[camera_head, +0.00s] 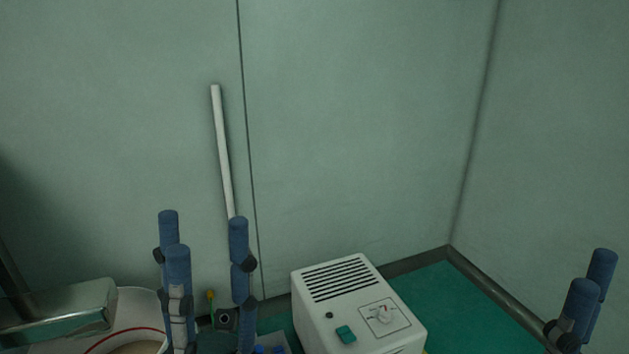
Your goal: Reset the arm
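My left gripper (207,228) stands at the lower left of the head view with blue fingers pointing up. Two fingers are on its left side and one is on its right, with a clear gap between them. It is open and I see nothing held. My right gripper (590,275) shows only in part at the lower right edge. Two of its blue fingers point up close together. The rest of it is out of frame, so I cannot tell whether it is open or shut.
A white box device (337,308) with vents, a knob and a green switch stands between the grippers on a green surface (457,300). At lower left are a shiny metal box (75,305) and a white round container (135,310) with a red line. Pale walls stand behind.

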